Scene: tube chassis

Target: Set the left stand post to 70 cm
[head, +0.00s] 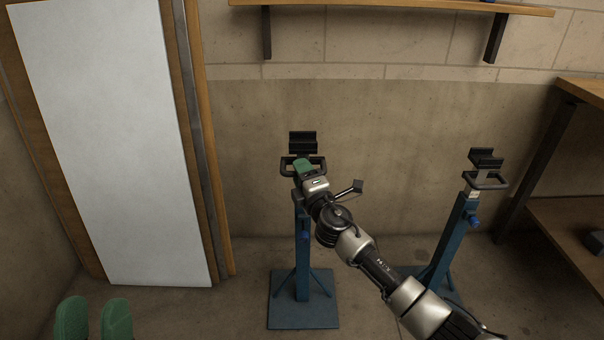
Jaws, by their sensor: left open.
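The left stand has a blue post (302,262) rising upright from a square blue base plate (290,318). A black V-shaped head (303,143) tops it, with a black loop handle (319,162) just below. My right forearm hides part of the post. My left gripper (94,318) is open and empty at the bottom left, away from the stand. No height marks are readable.
A second blue stand (446,246) with its own handle (487,182) stands to the right, its base partly behind my right arm. A white panel (110,130) leans at the left. A shelf (390,5) is above, and a wooden bench (585,90) at the right.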

